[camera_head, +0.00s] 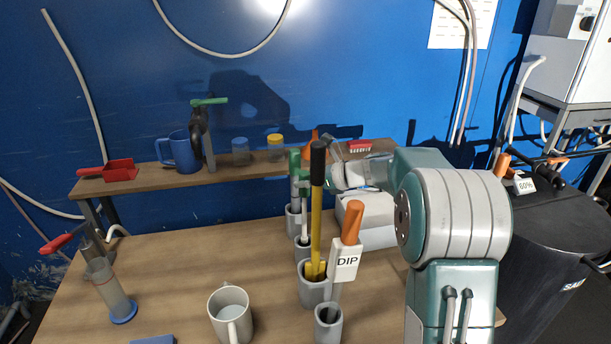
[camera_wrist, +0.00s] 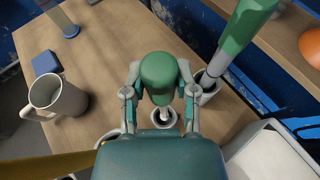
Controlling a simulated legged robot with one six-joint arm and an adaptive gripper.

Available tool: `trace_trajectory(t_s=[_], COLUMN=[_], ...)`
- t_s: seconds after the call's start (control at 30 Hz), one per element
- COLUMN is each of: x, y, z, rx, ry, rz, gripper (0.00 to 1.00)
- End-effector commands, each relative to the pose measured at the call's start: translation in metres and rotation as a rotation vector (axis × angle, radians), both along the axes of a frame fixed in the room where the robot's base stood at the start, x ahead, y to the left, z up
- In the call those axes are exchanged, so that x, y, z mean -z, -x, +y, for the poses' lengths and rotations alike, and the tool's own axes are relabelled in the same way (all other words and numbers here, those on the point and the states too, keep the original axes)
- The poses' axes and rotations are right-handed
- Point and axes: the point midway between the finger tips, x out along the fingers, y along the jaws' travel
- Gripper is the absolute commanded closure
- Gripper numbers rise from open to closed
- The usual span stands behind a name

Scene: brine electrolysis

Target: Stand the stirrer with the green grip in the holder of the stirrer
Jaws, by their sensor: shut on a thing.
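The stirrer's green grip (camera_wrist: 158,78) is between the two fingers of my gripper (camera_wrist: 160,92) in the wrist view, and the gripper is shut on it. In the head view the green grip (camera_head: 303,183) shows beside the yellow pole, with its pale shaft (camera_head: 304,226) upright below. The shaft's lower end is at the mouth of a grey holder (camera_head: 303,250); it looks inside, but I cannot tell how deep. The same holder (camera_wrist: 164,122) shows under the grip in the wrist view. My gripper (camera_head: 312,178) is partly hidden by the black-topped pole in the head view.
A second green-handled tool (camera_wrist: 241,32) stands in the neighbouring holder (camera_wrist: 207,92). A yellow pole with black grip (camera_head: 317,190) and an orange-handled DIP tool (camera_head: 350,225) stand in nearer holders. A white box (camera_head: 376,228) is to the right. A mug (camera_head: 229,312) stands left.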

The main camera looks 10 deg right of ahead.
Motion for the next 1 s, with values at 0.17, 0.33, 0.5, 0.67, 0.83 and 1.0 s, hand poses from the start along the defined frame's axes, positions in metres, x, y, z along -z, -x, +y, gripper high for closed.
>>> trace_trajectory(t_s=[0.17, 0.33, 0.5, 0.67, 0.83, 1.0], x=[0.010, 0.018, 0.027, 0.035, 0.043, 0.053], y=[0.000, 0.000, 0.000, 0.000, 0.000, 0.000], z=[0.000, 0.000, 0.000, 0.000, 0.000, 0.000], rx=[0.000, 0.000, 0.000, 0.000, 0.001, 0.000], ry=[-0.001, -0.001, -0.001, -0.001, -0.001, -0.001], rz=[0.001, 0.000, 0.001, 0.001, -0.001, 0.001], gripper=[1.00, 1.00, 1.00, 1.00, 1.00, 1.00])
